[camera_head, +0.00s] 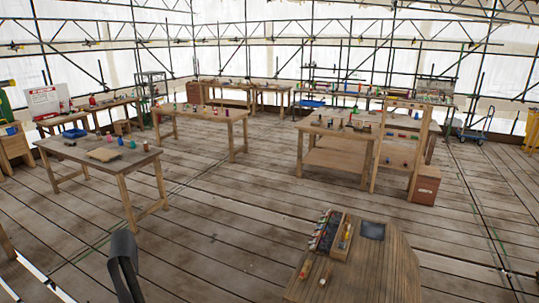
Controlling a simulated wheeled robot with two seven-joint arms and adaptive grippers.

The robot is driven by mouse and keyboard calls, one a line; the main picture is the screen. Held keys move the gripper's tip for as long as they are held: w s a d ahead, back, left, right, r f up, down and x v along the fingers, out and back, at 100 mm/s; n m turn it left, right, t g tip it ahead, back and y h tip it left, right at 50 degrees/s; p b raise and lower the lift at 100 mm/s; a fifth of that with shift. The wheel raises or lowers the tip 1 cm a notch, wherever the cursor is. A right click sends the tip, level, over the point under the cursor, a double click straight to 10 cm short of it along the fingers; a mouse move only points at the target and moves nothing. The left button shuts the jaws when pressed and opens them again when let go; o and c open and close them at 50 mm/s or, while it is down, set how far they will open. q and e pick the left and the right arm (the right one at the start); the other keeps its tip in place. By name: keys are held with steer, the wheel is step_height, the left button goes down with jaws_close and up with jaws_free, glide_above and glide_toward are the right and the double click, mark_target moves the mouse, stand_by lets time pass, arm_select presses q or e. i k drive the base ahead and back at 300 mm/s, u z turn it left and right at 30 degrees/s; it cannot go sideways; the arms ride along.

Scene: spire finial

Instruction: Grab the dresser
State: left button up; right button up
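I cannot pick out the dresser for certain. A low wooden table (395,277) at the bottom right bears a divided tool box (328,236) holding several handled tools. Two small wooden-handled pieces, one on the left (305,268) and one on the right (326,275), lie loose in front of the box. A flat dark slab (372,231) lies to its right. A dark curved shape at the bottom left seems to be my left gripper (123,238); it is empty as far as I see, well left of this table, and its opening is unclear. My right gripper is out of view.
A workbench (84,155) with small coloured items stands at the left, another bench (205,113) behind it. A shelved bench (335,158), a wooden rack (398,150) and a brown box (425,185) stand at the right. Open plank floor (225,210) lies between.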

mark_target(305, 270)
steer(key=u, duration=0.1)
steer(key=i, duration=1.85)
steer(key=u, duration=0.1)
